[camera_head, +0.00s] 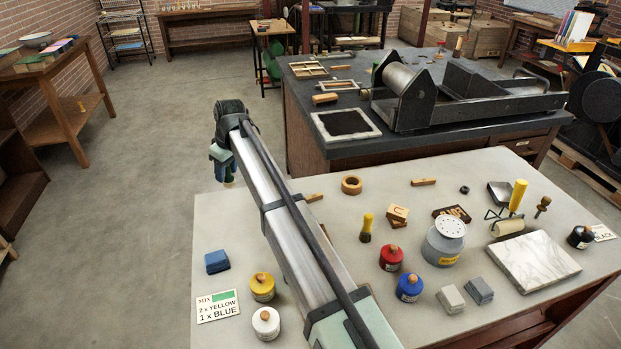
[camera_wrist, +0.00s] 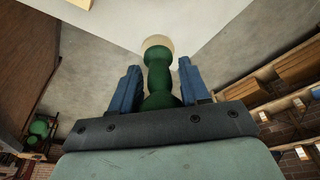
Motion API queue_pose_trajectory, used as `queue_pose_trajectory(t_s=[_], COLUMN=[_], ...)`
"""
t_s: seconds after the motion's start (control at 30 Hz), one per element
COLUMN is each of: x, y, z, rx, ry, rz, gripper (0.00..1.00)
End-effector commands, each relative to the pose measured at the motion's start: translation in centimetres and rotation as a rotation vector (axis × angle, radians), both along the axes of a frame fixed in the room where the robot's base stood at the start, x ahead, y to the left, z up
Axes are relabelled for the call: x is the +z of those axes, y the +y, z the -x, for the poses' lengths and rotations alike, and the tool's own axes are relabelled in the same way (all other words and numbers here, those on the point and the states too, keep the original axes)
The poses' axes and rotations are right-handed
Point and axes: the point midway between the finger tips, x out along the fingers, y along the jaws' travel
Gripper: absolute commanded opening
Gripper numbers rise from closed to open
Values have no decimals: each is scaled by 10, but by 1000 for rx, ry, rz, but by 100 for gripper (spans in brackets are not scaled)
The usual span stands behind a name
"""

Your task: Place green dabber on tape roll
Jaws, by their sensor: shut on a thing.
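My gripper (camera_head: 222,158) is at the far end of my arm, over the back left edge of the pale table in the head view. It is shut on the green dabber (camera_wrist: 159,72), which sits between the two blue fingers in the wrist view. The dabber has a dark green waisted handle and a pale round end pointing away from the palm. In the head view it is mostly hidden by the gripper. The tape roll (camera_head: 351,185), a brown ring, lies flat near the table's back edge, right of my gripper and apart from it.
A small wooden piece (camera_head: 313,197) lies left of the tape roll, close behind my arm. A yellow dabber (camera_head: 366,228) stands in front of the roll. Red (camera_head: 391,257) and blue (camera_head: 409,287) pots stand nearer. A darker workbench (camera_head: 290,120) is behind.

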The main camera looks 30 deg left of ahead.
Motion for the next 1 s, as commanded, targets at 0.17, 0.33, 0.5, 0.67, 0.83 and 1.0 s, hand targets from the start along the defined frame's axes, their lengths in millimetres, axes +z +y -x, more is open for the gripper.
queue_pose_trajectory(t_s=[0.17, 0.33, 0.5, 0.67, 0.83, 1.0], x=[1, 2, 5, 8, 11, 13], y=[-17, -55, -102, -151, -206, -254], z=[-28, -82, -138, -187, -234, -268], rx=[-36, -109, -190, -267, -346, -415], ry=[0, -2, -3, -7, -11, -15], rz=[0, -2, -5, -7, -8, -7], gripper=[11, 11, 11, 11, 11, 11])
